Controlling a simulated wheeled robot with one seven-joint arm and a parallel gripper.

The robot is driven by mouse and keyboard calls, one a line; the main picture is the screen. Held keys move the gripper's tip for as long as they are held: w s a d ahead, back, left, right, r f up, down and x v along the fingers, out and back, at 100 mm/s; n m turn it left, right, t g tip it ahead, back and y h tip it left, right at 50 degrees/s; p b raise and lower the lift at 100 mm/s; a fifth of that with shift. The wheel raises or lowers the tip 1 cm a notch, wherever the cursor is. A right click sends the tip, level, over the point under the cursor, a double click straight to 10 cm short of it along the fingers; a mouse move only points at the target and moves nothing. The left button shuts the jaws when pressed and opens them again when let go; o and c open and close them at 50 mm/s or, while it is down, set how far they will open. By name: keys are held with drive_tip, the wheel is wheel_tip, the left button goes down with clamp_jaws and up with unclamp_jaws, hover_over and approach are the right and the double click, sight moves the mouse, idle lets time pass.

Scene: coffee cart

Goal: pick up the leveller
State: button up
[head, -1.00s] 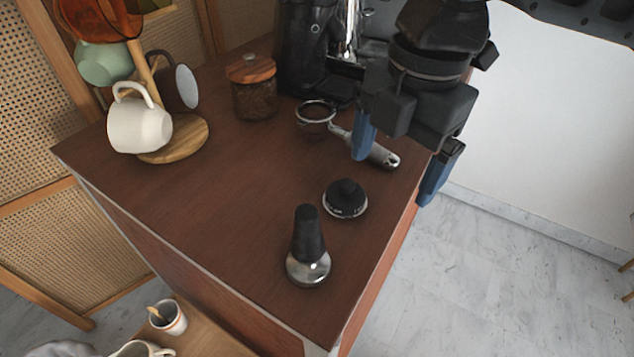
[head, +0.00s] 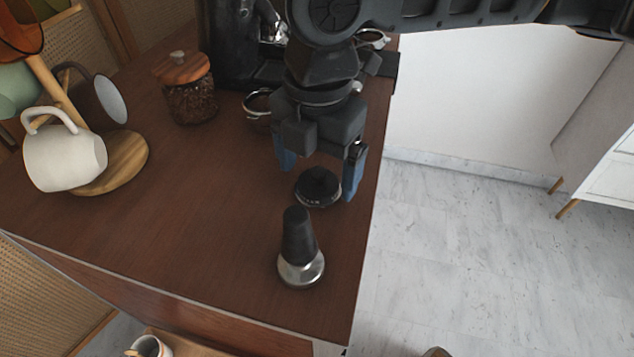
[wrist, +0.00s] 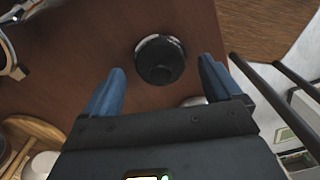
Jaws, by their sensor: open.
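The leveller, a low black puck with a round knob and a pale metal rim, sits on the brown counter in the head view (head: 318,187). It also shows in the wrist view (wrist: 160,60), between the tips of the blue fingers. My gripper (head: 318,178) is open, its fingers pointing down at either side of the leveller. It also shows in the wrist view (wrist: 162,70). Nothing is held. I cannot tell exactly how high the fingertips are above the counter.
A tamper (head: 299,245) with a tall black handle and a silver base stands just in front of the leveller. The counter's (head: 200,240) right edge is close.

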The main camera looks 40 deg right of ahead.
drive_tip(key=shift+f, duration=0.8)
drive_tip(key=c, duration=1.2)
